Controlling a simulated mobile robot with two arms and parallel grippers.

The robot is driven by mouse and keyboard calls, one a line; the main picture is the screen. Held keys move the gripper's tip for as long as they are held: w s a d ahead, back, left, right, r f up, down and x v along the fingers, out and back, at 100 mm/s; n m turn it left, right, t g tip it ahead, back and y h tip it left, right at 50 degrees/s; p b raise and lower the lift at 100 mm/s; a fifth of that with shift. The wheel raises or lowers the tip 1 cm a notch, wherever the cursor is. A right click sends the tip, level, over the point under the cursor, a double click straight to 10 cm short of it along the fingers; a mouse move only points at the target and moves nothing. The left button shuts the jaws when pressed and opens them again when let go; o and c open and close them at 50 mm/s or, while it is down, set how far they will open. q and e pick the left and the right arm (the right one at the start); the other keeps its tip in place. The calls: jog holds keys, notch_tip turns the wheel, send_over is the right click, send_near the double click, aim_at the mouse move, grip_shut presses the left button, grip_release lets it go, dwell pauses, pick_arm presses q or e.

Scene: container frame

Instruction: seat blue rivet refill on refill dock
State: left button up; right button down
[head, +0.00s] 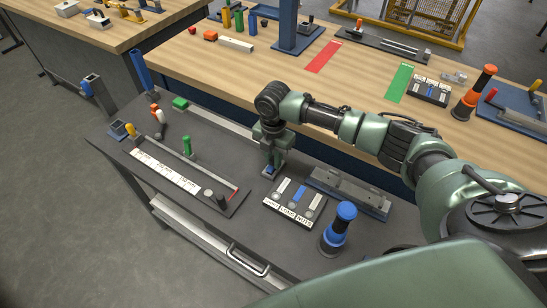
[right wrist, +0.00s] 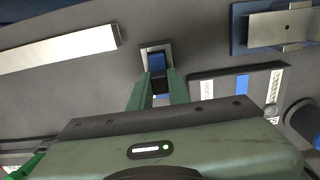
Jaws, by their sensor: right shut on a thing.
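My right gripper (head: 271,168) comes down over the dark table, fingers pointing down. In the right wrist view the gripper (right wrist: 157,85) is shut on a small blue block, which I take for the blue rivet refill (right wrist: 157,63). A bit of blue also shows at the fingertips in the head view. A small grey square seat, apparently the refill dock (right wrist: 144,49), is around or just behind the block's far end. I cannot tell whether the block is inside it or above it. My left gripper is not in view.
A labelled tray (head: 291,219) with white and blue strips is right of the gripper. Behind it lies a grey metal fixture (head: 348,190). A blue-topped black knob (head: 338,228) stands at front right. A long labelled rail (head: 190,180) lies left.

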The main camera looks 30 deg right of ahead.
jog(key=shift+f, duration=0.5)
dwell(0.6)
jog(key=c, duration=1.3)
grip_release()
jog(key=shift+o, duration=0.6)
jog(key=o, duration=0.5)
notch_tip(320, 180, up, 7)
jog(key=p, duration=0.6)
jog(key=shift+p, duration=0.35)
